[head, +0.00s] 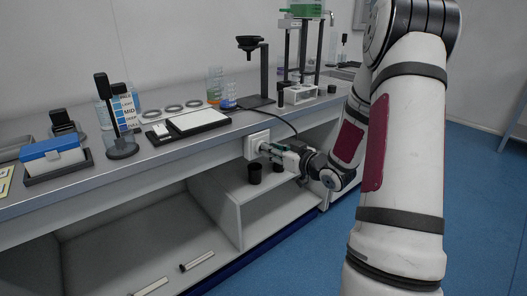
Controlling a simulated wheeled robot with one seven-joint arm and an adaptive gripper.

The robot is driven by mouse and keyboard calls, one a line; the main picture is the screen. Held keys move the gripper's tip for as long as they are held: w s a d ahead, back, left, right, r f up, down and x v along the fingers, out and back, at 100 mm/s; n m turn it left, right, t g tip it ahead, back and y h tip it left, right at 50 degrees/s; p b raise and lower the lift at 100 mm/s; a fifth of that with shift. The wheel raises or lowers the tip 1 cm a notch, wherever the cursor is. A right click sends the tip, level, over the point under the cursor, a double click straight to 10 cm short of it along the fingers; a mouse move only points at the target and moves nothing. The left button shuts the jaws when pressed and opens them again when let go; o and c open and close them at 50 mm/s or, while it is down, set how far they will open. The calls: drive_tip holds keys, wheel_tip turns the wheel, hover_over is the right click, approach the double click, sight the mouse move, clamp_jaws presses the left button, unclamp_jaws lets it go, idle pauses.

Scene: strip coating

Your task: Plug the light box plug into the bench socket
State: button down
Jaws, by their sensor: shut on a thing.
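The bench socket is a white box (257,143) on the front edge of the bench, below the worktop. My gripper (268,149) is right in front of it, its fingers pointing left at the socket face. It is shut on a small plug, which is mostly hidden by the fingers. I cannot tell whether the plug's pins are in the socket or just short of it. A dark cord (285,122) runs over the bench edge near my gripper. The light box (198,122) is a flat white panel with a dark frame on the worktop, left of the socket.
Black cups (255,173) stand on the shelf below the socket. Blue floor (475,180) is open at right.

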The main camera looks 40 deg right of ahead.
drive_tip(key=shift+f+b, duration=1.5)
drive_tip(key=shift+f, duration=0.5)
drive_tip(key=shift+r, duration=0.15)
wheel_tip(320, 180, up, 16)
drive_tip(key=p, duration=1.3)
drive_tip(key=shift+r, duration=0.15)
idle(0.4)
drive_tip(key=shift+w, duration=0.1)
drive_tip(key=w+r, duration=0.1)
drive_tip(key=w, duration=0.5)
drive_tip(key=shift+w+a+r, duration=0.15)
drive_tip(key=shift+w+a, duration=0.05)
drive_tip(key=shift+w, duration=0.1)
drive_tip(key=shift+f, duration=0.2)
drive_tip(key=shift+f+b, duration=1.6)
drive_tip(key=shift+f, duration=0.65)
